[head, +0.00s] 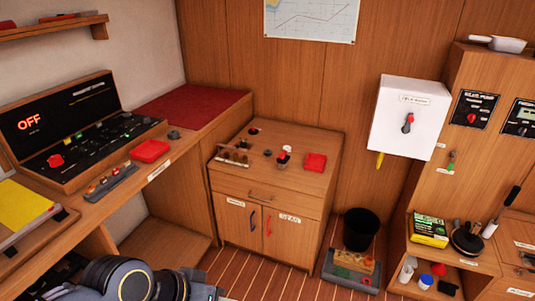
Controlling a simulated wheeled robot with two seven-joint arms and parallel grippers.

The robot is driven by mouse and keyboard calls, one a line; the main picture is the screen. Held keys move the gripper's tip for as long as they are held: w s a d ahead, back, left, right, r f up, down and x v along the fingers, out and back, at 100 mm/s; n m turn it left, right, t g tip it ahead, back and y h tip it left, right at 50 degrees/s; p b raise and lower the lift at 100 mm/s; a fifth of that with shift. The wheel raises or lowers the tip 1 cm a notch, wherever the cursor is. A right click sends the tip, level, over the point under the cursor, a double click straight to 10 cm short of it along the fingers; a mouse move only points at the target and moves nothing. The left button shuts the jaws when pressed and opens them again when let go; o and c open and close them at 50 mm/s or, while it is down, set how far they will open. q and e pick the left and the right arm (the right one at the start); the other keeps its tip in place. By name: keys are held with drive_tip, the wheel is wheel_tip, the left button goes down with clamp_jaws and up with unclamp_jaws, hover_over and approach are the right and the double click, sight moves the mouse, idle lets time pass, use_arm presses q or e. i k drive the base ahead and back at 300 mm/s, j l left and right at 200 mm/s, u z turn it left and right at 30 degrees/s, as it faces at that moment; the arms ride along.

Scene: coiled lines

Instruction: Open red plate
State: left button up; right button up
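Several flat red things show, and I cannot tell which one is the red plate. A red square piece (150,150) lies on the left desk beside the control console. Another red square piece (315,162) lies on top of the wooden cabinet (262,190). A larger dark red panel (193,106) covers the bench top in the corner. My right gripper is not visible.
A console (75,132) with a lit OFF display stands on the left desk. A white box (408,117) hangs on the back wall. A black bin (360,229) stands on the floor right of the cabinet. Striped floor before the cabinet looks clear.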

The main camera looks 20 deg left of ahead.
sight(280, 155)
drive_tip(key=i+j+u, duration=0.1)
drive_tip(key=u, duration=0.3)
drive_tip(key=i+u, duration=0.2)
drive_tip(key=u, duration=0.2)
drive_tip(key=i+u, duration=0.15)
drive_tip(key=u, duration=0.2)
drive_tip(key=i+l+u, duration=0.15)
drive_tip(key=i, duration=0.45)
drive_tip(key=i+l+u, duration=0.2)
drive_tip(key=i+l, duration=0.25)
drive_tip(key=i, duration=0.15)
drive_tip(key=i+l+u, duration=0.15)
drive_tip(key=i+l, duration=0.3)
drive_tip(key=i, duration=0.1)
